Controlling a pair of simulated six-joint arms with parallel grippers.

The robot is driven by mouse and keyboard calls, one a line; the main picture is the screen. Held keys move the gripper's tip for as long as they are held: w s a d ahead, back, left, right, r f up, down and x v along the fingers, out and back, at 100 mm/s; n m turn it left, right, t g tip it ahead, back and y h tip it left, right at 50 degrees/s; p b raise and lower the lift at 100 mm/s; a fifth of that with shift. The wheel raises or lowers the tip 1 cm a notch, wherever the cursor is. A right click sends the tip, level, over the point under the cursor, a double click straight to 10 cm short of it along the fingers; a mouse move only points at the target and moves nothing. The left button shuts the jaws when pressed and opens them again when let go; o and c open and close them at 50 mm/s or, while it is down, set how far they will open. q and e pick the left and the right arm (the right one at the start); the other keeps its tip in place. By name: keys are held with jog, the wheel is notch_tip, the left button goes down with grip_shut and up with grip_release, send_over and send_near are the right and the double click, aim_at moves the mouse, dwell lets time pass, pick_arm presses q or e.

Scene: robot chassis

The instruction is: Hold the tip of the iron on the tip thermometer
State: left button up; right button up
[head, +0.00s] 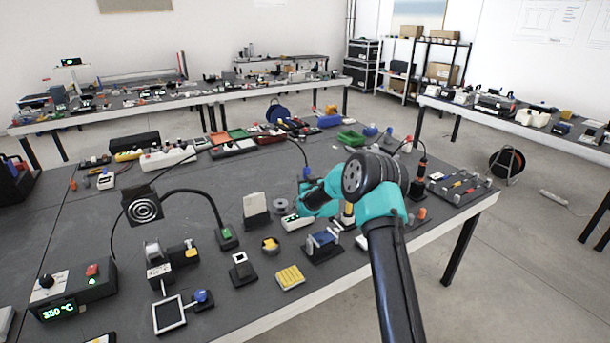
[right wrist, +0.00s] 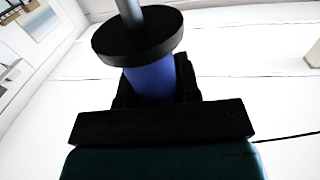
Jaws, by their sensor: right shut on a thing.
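My right gripper (head: 306,192) is shut on the soldering iron, whose blue handle (right wrist: 152,80) fills the space between the dark jaws in the right wrist view. A black round collar (right wrist: 138,38) and the start of a grey metal shaft stand beyond the handle; the tip is out of that view. In the head view a small blue end of the iron (head: 306,173) shows above the gripper, with a dark cord rising from it. A small pale device with a greenish display (head: 292,222), probably the tip thermometer, lies just below the gripper. I cannot tell whether the tip touches it. My left gripper is not in view.
A station reading 350 °C (head: 72,297) stands at front left.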

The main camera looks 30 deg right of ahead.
aim_at(305, 167)
jog(key=shift+f, duration=1.05)
dwell(0.5)
dwell(1.9)
jog(key=shift+r, duration=3.8)
